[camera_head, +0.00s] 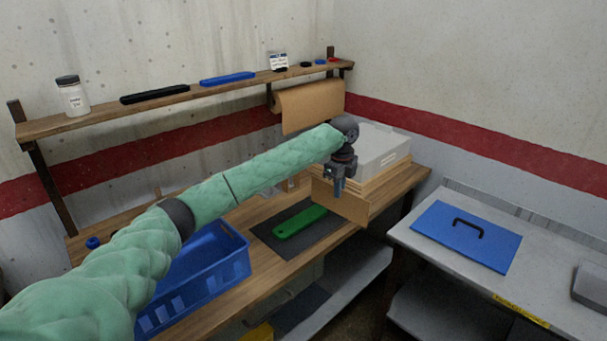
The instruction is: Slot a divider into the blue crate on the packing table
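The blue crate (206,284) stands on the wooden packing table (262,275) at lower left; my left arm crosses in front of it and hides much of its inside. My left gripper (339,190) points down at the right part of the table, well right of the crate. A flat brown panel (352,207), perhaps a cardboard divider, shows right behind and below the fingers. I cannot tell whether the fingers grip it or only overlap it in the view, nor how wide they are apart. My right gripper is out of view.
A green tool (300,222) lies on a dark mat (266,232) between crate and gripper. A pale bin (383,155) sits at the table's back right. A shelf (215,88) runs above. A grey table (420,243) at right bears a blue handled panel (470,248).

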